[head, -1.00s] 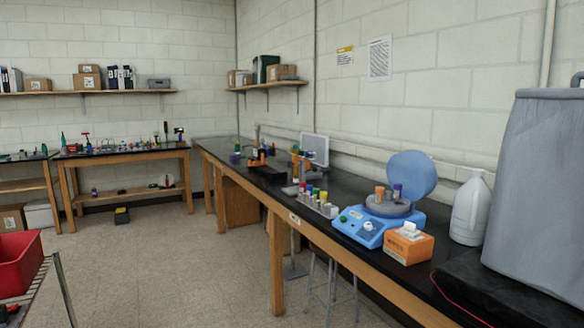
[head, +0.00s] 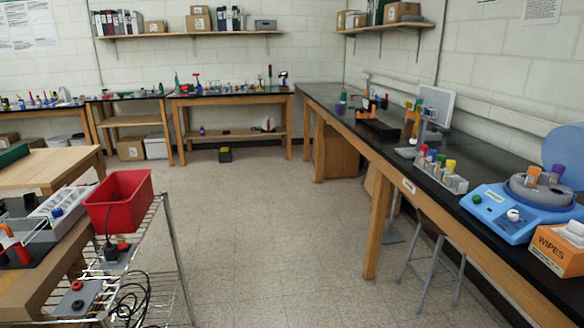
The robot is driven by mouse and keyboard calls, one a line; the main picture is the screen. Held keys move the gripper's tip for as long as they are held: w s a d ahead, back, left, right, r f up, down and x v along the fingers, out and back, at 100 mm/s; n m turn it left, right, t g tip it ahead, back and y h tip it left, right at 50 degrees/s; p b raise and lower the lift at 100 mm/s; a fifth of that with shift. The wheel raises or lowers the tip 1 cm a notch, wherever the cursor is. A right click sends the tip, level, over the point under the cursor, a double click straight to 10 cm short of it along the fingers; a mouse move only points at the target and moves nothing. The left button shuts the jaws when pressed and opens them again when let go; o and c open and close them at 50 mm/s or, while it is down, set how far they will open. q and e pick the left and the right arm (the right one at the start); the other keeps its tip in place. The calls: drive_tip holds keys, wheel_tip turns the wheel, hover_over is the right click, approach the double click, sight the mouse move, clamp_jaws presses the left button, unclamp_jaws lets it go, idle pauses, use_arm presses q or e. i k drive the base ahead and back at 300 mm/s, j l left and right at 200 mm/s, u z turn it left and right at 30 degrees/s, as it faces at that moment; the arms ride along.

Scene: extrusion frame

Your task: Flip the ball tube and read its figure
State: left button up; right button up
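I cannot pick out the ball tube for certain in the head view. Small capped tubes (head: 436,165) in red, blue and yellow stand upright in a pale rack on the right bench. An orange tube and a purple tube (head: 556,174) stand in the open blue centrifuge (head: 516,212). Farther back on the same bench are small orange, green and purple items (head: 372,104), too small to make out. Neither of my grippers is in view.
The long black bench (head: 468,205) runs along the right wall, with a stool under it. A wire cart (head: 165,265) with a red bin (head: 120,198) stands at the left, beside a wooden table (head: 50,165). The floor (head: 265,215) between is clear. Workbenches (head: 230,97) line the back.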

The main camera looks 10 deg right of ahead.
sight(414, 141)
drive_tip(key=i, duration=1.65)
